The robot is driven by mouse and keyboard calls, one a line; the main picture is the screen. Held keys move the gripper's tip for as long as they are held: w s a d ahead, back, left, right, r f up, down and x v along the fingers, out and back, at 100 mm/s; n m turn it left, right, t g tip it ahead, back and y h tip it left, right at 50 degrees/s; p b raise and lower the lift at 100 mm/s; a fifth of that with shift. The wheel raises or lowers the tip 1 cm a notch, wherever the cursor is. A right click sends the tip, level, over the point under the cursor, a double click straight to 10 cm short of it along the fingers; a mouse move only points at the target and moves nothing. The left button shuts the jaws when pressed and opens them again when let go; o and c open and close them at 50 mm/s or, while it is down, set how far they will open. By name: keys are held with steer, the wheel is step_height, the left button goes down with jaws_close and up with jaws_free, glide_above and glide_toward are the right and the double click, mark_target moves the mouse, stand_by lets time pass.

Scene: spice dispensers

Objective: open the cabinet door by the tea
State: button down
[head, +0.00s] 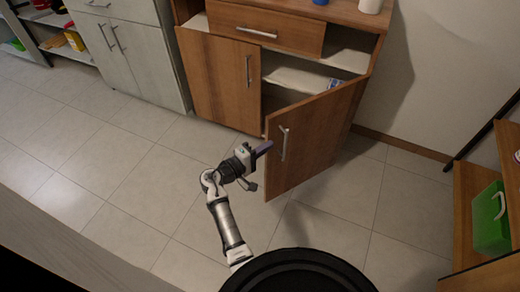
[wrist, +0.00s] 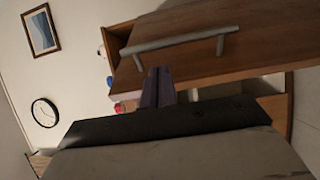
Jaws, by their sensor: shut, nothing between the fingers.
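The wooden cabinet's right door (head: 315,132) stands swung well out from the front, with a metal bar handle (head: 283,143) on its outer face. The door (wrist: 255,35) and its handle (wrist: 178,41) also show in the wrist view. My gripper (head: 265,148) is shut and empty beside the door's free edge, left of the handle. Its fingertips (wrist: 157,75) overlap the door edge in the wrist view; I cannot tell whether they touch it. A small blue-and-white item (head: 335,84) shows inside the cabinet above the door; I cannot tell if it is the tea.
The cabinet's left door (head: 220,75) is shut. A drawer (head: 265,28) above juts out a little. A grey cabinet (head: 125,50) stands to the left. A wooden shelf with a green box (head: 490,220) stands at the right. Tiled floor around my arm is clear.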

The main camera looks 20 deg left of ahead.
mark_target(277, 140)
steer(key=x, duration=0.5)
